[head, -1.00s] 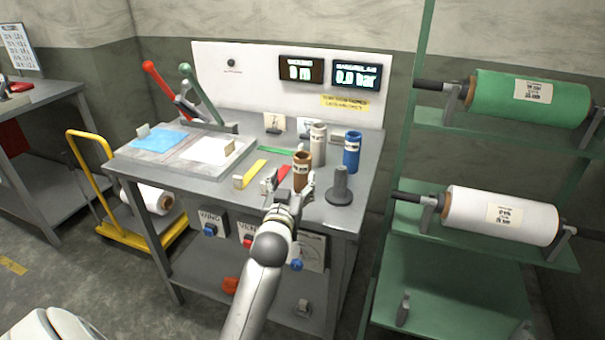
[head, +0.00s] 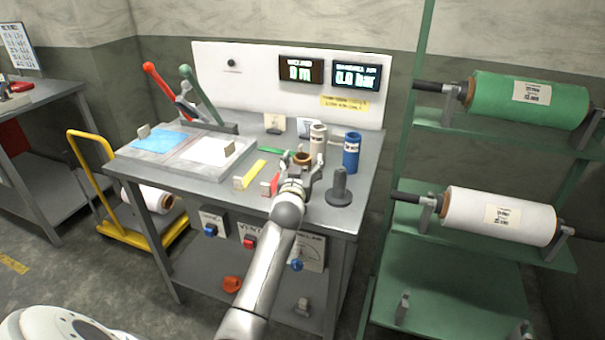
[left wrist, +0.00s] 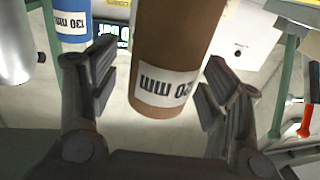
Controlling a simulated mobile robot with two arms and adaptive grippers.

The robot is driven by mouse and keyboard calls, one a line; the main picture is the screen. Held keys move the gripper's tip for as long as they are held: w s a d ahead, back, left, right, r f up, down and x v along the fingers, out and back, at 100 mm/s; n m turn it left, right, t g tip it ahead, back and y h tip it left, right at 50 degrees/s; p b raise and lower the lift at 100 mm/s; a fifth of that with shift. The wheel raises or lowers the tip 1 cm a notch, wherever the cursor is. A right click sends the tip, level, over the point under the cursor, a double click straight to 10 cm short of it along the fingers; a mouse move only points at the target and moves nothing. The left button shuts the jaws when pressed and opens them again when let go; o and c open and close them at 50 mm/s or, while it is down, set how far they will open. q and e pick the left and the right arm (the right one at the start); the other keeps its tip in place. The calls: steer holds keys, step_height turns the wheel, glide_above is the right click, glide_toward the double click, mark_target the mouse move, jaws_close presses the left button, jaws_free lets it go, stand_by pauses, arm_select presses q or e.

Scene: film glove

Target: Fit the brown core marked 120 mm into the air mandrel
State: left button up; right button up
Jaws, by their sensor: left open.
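The brown core (head: 302,158) stands upright on the workbench, mostly hidden behind my left gripper (head: 298,176) in the head view. In the left wrist view the brown core (left wrist: 175,45) sits between the open fingers of the left gripper (left wrist: 158,80), with visible gaps on both sides. Its white label appears upside down and reads "20 mm", its first digit unclear. The air mandrel (head: 339,188), a dark grey upright post on a round base, stands just right of the gripper with nothing on it. My right gripper is out of view.
A pale core (head: 318,140) and a blue core (head: 352,152) stand behind; the blue one (left wrist: 73,22), marked 130 mm, also shows in the left wrist view. A green rack (head: 470,262) with rolls stands right.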

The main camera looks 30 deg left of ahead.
arm_select(q)
steer(key=shift+w+a, duration=0.1)
steer(key=shift+w, duration=0.05)
steer(key=shift+c, duration=0.4)
steer(key=c, duration=1)
steer(key=shift+r, duration=0.15)
steer(key=shift+c, duration=0.2)
